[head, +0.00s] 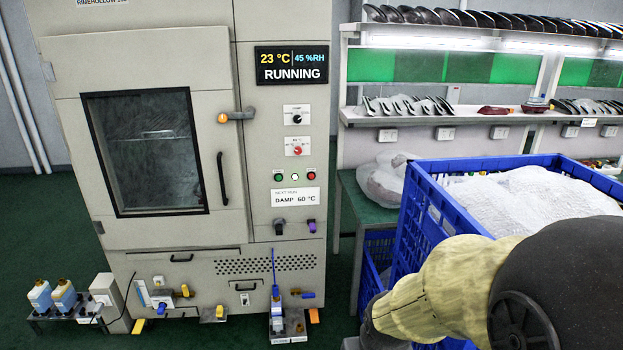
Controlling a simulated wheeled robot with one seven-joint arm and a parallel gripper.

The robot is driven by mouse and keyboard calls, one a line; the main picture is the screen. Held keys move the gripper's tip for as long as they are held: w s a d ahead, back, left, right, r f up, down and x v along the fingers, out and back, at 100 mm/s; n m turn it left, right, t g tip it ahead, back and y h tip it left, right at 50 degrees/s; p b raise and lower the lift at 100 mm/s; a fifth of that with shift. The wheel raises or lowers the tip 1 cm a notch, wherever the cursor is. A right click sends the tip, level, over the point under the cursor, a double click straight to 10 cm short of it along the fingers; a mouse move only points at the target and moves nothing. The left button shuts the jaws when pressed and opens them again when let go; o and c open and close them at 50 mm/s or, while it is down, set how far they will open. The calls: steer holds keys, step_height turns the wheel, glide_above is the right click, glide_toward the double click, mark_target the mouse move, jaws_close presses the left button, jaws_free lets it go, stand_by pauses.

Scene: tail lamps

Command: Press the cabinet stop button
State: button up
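The cabinet (185,245) is a tall beige test chamber with a windowed door, standing shut at left and centre. Its display (291,65) reads 23 °C, 45 %RH and RUNNING. Below two knobs is a row of small round buttons: a green one (278,177) at left, a pale, lit-looking one (295,177) in the middle and a red one (311,176) at right. Button labels are too small to read. A card (295,197) below reads NEXT RUN, DAMP 60 °C. My arm enters at lower right, clear of the panel; no gripper fingers show.
A blue crate (413,220) filled with white bagged material stands right of the cabinet, behind my arm. Shelves (480,118) hold lamp parts. Small bottles (40,296) and fittings stand low at the cabinet's front. The space before the button panel looks clear.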

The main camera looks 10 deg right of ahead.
jaws_close()
stand_by(1.7)
